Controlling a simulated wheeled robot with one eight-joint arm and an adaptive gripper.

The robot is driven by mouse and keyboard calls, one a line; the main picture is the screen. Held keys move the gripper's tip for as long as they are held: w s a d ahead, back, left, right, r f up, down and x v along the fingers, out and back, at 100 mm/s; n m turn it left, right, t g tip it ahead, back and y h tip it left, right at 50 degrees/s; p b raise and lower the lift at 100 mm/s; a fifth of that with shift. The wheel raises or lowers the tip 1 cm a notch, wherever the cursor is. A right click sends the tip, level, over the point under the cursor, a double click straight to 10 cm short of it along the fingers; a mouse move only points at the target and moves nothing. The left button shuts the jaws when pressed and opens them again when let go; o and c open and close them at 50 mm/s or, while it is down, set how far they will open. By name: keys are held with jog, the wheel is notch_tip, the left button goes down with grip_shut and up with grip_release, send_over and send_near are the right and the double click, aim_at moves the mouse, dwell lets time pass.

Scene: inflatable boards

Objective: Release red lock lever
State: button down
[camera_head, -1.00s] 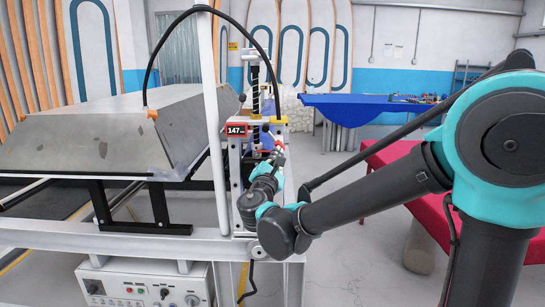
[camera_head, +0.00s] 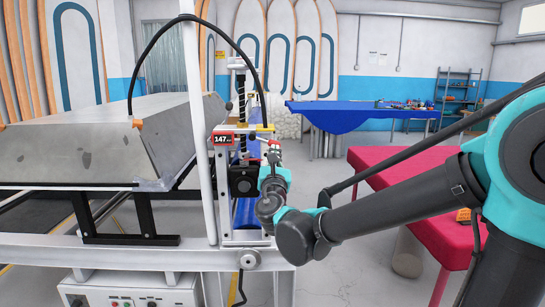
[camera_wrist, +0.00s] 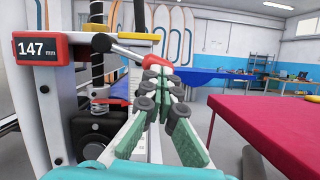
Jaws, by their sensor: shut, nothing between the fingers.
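My gripper (camera_wrist: 157,67) has green finger pads with dark joints. Its fingers are shut with nothing between them. The fingertips are right by the lever's right end; I cannot tell whether they touch it. In the head view my gripper (camera_head: 272,148) is beside the machine's post, just right of the red display. The lever is too small to make out clearly there.
A red display (camera_wrist: 42,50) reading 147 is on the white machine post. A threaded rod (camera_wrist: 97,45) stands behind it. A grey slab (camera_head: 90,140) fills the left. A red table (camera_head: 430,195) stands right and a blue table (camera_head: 360,113) behind. Open floor lies between.

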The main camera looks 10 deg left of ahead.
jog(key=shift+w+d+r+n+y, duration=0.15)
jog(key=shift+r+n+y, duration=0.15)
jog(key=shift+n, duration=0.35)
jog(key=shift+s+d+r+n+y, duration=0.1)
jog(key=shift+r+n+y, duration=0.15)
jog(key=shift+n, duration=0.4)
jog(key=shift+r+n, duration=0.25)
jog(key=shift+n, duration=0.15)
jog(key=shift+d, duration=0.1)
jog(key=a+f+v, duration=0.1)
jog(key=f+v, duration=0.1)
jog(key=v, duration=1)
jog(key=shift+f, duration=0.3)
jog(key=shift+d, duration=0.15)
